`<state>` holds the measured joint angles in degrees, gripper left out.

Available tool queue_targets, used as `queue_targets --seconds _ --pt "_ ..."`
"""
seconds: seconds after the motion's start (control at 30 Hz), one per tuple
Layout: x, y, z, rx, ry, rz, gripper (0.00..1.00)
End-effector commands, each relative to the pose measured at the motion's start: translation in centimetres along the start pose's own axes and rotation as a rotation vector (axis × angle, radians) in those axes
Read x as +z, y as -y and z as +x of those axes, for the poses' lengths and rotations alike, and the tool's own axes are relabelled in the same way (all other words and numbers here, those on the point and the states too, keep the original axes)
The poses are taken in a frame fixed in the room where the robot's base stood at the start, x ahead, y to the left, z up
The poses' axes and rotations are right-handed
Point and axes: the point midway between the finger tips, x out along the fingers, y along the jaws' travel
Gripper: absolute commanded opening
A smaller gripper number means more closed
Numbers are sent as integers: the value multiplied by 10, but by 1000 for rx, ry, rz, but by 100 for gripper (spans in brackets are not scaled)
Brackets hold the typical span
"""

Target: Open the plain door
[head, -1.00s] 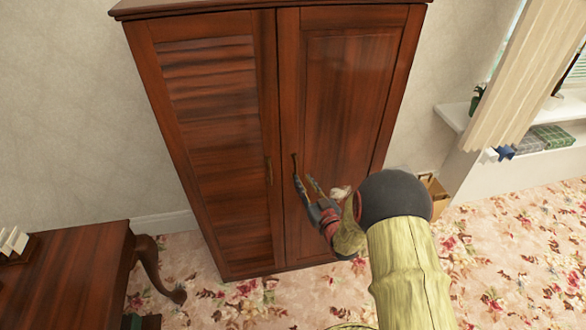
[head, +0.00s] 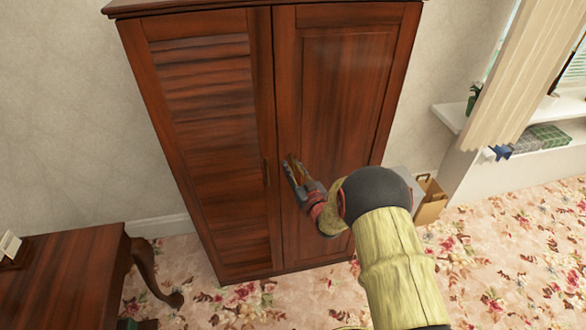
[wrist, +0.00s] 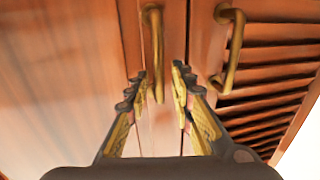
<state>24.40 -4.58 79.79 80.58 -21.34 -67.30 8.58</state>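The plain door (head: 345,100) is the right door of a dark red-brown wardrobe; it looks shut. In the wrist view the plain door (wrist: 65,70) is on the left. Its brass handle (wrist: 153,40) is a vertical bar near the meeting edge of the doors. My gripper (head: 291,170) is at this handle in the head view and covers most of it. In the wrist view my gripper (wrist: 160,82) is open, with a finger to each side of the handle's lower end. Gaps show between the fingers and the handle; contact cannot be told.
The louvred door (head: 210,150) is on the left, with its own brass handle (wrist: 232,50) close beside my gripper's finger. A wooden table (head: 70,270) stands at the lower left. A paper bag (head: 430,200) and a window shelf (head: 455,117) are at the right.

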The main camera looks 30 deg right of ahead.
Motion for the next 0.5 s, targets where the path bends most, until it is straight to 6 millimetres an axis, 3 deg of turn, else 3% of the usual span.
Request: queue_targets --seconds 0.4,0.5 --pt "0 0 0 0 0 0 0" --pt "0 0 0 0 0 0 0"
